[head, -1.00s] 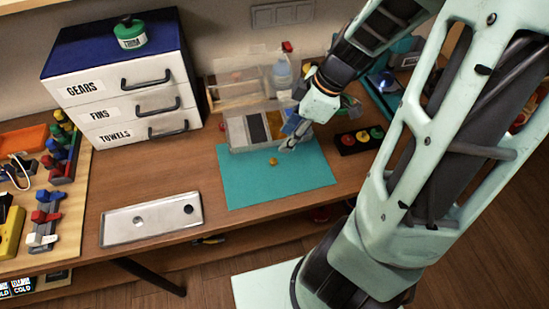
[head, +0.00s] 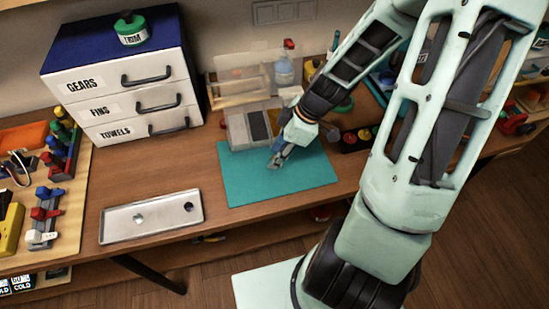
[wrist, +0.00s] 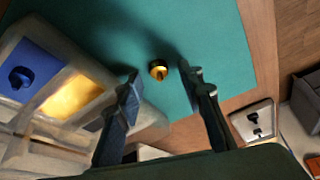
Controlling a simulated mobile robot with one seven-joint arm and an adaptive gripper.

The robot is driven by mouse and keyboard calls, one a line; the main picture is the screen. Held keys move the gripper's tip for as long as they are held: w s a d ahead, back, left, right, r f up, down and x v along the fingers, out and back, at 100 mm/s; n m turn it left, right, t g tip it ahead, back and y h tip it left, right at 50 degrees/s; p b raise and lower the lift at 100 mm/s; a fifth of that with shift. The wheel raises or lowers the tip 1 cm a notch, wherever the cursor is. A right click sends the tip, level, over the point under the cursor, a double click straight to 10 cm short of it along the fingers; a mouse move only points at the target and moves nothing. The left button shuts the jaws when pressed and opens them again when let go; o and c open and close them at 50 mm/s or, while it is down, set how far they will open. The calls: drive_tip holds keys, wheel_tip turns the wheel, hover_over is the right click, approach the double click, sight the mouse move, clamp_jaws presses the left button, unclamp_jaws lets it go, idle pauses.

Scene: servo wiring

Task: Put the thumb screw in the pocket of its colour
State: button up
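The yellow, brass-like thumb screw (wrist: 158,70) lies on the teal mat (wrist: 215,35) in the wrist view. In the head view my gripper hides it. My gripper (head: 274,163) is low over the mat (head: 240,190), its two fingers apart with nothing between the pads. In the wrist view the screw shows beyond the fingertips, in the gap between them. The clear pocket box (head: 236,140) stands at the mat's back edge. The wrist view shows its blue pocket (wrist: 42,62) with a blue screw in it, and a yellow pocket (wrist: 75,97) that looks empty.
A white drawer unit (head: 92,90) stands at the back left. A black holder with coloured buttons (head: 350,144) is right of the mat. The mat's front is clear.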

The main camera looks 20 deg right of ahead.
drive_tip(key=shift+f, duration=0.1)
clamp_jaws()
idle(0.4)
